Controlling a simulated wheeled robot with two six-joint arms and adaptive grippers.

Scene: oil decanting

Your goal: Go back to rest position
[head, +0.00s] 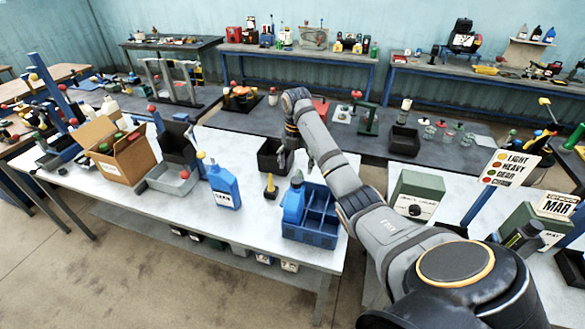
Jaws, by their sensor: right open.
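My right arm (345,185) reaches in from the lower right, over the white table, and bends down at its far end. My right gripper (284,158) hangs at the end of it, beside a black bin (268,147). It is small in view, open, and I see nothing held in it. A blue divided crate (318,238) stands nearer on the table, with a blue jug (293,204) in its left part. A blue bottle with a label (223,190) stands upright left of the crate. My left gripper is not in view.
A small yellow-topped black object (271,189) stands between bottle and crate. A cardboard box (142,161) and a grey tray (166,184) are on the left. A green box (417,190) and a sign (510,167) are on the right. The table's front left is clear.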

